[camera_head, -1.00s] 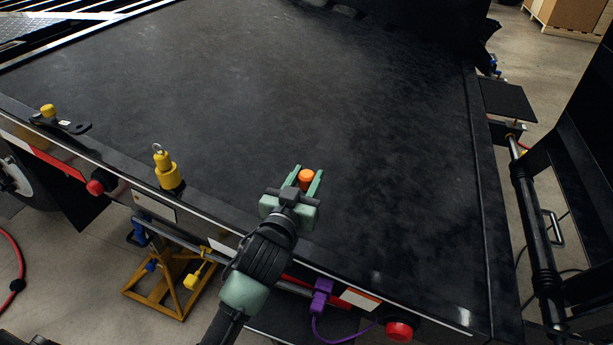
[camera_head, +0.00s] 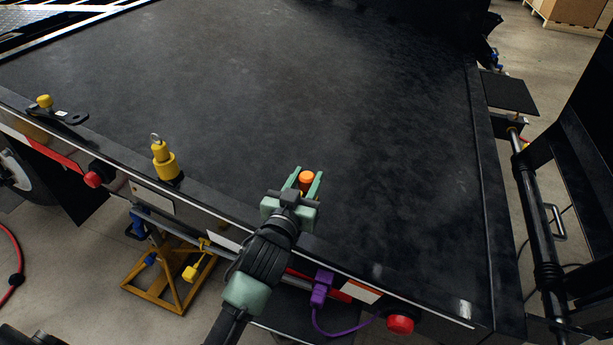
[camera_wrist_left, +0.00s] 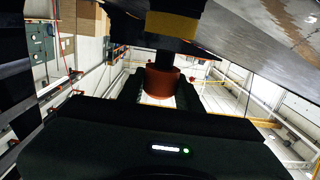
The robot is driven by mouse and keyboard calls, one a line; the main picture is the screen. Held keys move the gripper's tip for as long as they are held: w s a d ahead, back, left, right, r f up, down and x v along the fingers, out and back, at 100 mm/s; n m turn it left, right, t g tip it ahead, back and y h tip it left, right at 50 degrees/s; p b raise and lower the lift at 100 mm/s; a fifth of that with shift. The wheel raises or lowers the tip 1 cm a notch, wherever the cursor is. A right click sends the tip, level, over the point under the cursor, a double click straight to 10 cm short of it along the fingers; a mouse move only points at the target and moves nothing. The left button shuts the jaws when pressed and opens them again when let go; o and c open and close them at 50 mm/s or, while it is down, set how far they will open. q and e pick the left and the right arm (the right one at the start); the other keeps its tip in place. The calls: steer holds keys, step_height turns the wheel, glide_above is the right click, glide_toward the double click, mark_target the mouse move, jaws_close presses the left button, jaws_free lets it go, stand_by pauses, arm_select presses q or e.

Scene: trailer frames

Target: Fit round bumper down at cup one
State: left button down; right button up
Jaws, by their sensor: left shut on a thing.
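My left gripper (camera_head: 307,177) is shut on an orange round bumper (camera_head: 306,176). It holds the bumper between its pale green fingers over the near edge of the black trailer deck (camera_head: 330,90). In the left wrist view the bumper (camera_wrist_left: 160,82) shows as a red-orange cylinder between the dark fingers, with a black post and a yellow band (camera_wrist_left: 172,26) above it. I cannot tell whether the bumper touches them. I cannot pick out cup one for sure. My right gripper is not in view.
A yellow pin with a ring (camera_head: 163,160) stands on the deck edge at left, with a yellow knob (camera_head: 44,102) farther left. A purple plug (camera_head: 321,288) and a red round lamp (camera_head: 400,324) sit along the front edge. The middle of the deck is clear.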

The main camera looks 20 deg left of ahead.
mark_target(306, 191)
arm_select(q)
steer(key=shift+f, duration=0.65)
steer(key=shift+f+b, duration=0.6)
steer(key=shift+f, duration=0.25)
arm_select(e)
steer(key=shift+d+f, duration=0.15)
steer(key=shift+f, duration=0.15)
arm_select(q)
steer(key=c, duration=0.9)
jaws_free()
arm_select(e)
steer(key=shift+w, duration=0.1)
arm_select(q)
steer(key=shift+s, duration=0.1)
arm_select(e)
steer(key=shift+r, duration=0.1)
